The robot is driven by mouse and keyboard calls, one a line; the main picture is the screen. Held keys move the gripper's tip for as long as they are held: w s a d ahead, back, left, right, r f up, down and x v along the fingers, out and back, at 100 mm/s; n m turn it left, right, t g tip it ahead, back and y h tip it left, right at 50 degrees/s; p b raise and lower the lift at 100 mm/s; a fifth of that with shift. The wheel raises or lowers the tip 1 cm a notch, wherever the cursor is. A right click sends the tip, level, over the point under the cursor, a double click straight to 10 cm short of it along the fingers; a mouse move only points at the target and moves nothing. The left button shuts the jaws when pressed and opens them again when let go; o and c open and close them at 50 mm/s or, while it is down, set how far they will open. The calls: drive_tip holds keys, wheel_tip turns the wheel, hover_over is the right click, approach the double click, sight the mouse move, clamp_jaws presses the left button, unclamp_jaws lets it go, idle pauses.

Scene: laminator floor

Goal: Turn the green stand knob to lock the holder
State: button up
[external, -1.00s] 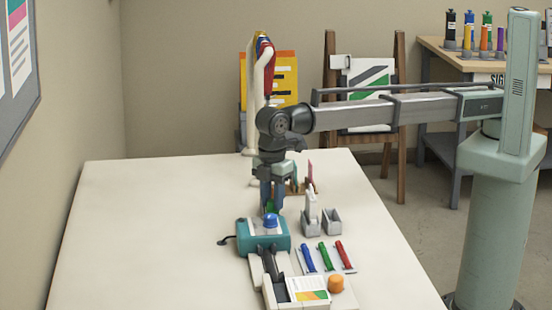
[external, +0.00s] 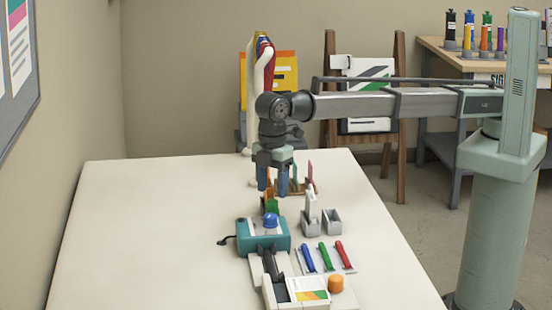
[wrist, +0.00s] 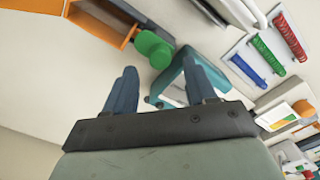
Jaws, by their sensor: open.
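The green knob (wrist: 146,42) sits at the end of an orange stand (wrist: 100,22) in the wrist view. In the external view the knob (external: 272,206) shows just behind the teal machine, below my fingers. My gripper (external: 273,191) points down above the knob, with its two blue fingers apart and nothing between them. In the wrist view the fingers of my gripper (wrist: 157,84) are spread, and the knob lies beyond their tips, apart from them. I cannot tell whether the holder is locked.
The teal machine (external: 245,238) with a blue-topped knob (external: 271,221) stands close in front. Blue, green and red pens (external: 326,256) lie on a tray at the right. Grey bins (external: 332,222) stand behind them. The left of the table is clear.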

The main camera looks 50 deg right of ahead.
sight(272, 201)
wheel_tip(272, 201, up, 10)
idle(0.4)
idle(0.5)
